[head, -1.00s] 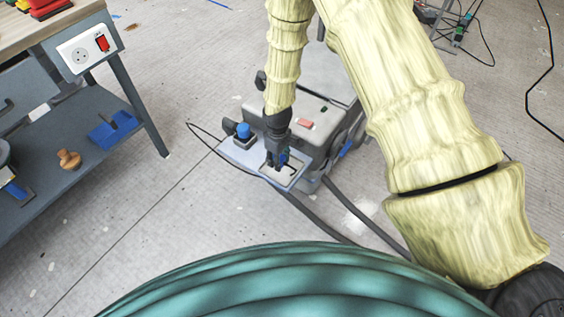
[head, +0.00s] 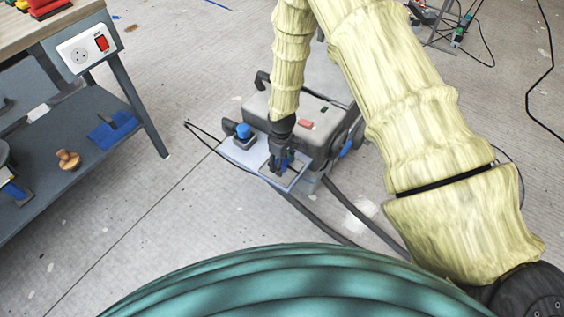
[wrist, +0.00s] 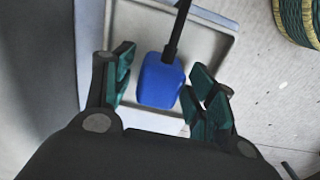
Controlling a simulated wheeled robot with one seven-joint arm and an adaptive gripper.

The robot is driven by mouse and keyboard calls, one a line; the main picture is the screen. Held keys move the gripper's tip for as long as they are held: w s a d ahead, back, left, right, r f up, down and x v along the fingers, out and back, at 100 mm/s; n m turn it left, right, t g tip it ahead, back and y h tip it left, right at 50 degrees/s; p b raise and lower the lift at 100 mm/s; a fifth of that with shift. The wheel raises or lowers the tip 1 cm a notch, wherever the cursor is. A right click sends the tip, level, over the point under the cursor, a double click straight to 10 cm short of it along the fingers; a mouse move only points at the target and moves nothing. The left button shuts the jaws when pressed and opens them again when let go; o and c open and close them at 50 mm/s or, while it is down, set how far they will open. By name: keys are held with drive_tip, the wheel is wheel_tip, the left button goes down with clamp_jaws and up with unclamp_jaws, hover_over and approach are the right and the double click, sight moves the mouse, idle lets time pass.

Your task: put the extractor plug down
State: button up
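The extractor plug (wrist: 161,82) is blue with a black cable. In the wrist view it lies in a shallow light square tray (wrist: 213,44). My gripper (wrist: 158,92) is open, with its teal-padded fingers on either side of the plug and a gap at the left finger; contact on the right is hard to tell. In the head view my gripper (head: 281,165) points down over the tray (head: 296,182) on the front ledge of a grey machine (head: 305,120). My fingers mostly hide the plug there.
A blue capped fitting (head: 243,131) stands left of the tray on the ledge. A workbench (head: 55,28) with a wall-type socket (head: 81,56) and red switch is at the left. Hoses (head: 318,219) run over the floor.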

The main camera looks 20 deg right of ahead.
drive_tip(key=shift+r, duration=0.1)
wheel_tip(320, 180, up, 12)
drive_tip(key=p, duration=0.1)
idle(0.6)
drive_tip(key=s+f+m, duration=0.2)
drive_tip(key=s+f, duration=0.4)
drive_tip(key=s, duration=0.2)
drive_tip(key=s+f+m, duration=0.2)
drive_tip(key=s+f, duration=0.3)
drive_tip(key=s, duration=0.4)
drive_tip(key=s+d+f+m, duration=0.1)
drive_tip(key=s+m, duration=0.1)
drive_tip(key=s, duration=0.7)
drive_tip(key=s+d+f+m, duration=0.1)
drive_tip(key=s+d+m, duration=0.1)
drive_tip(key=s, duration=0.8)
drive_tip(key=shift+s+d+f, duration=0.2)
drive_tip(key=shift+d+f, duration=0.05)
drive_tip(key=shift+f, duration=0.05)
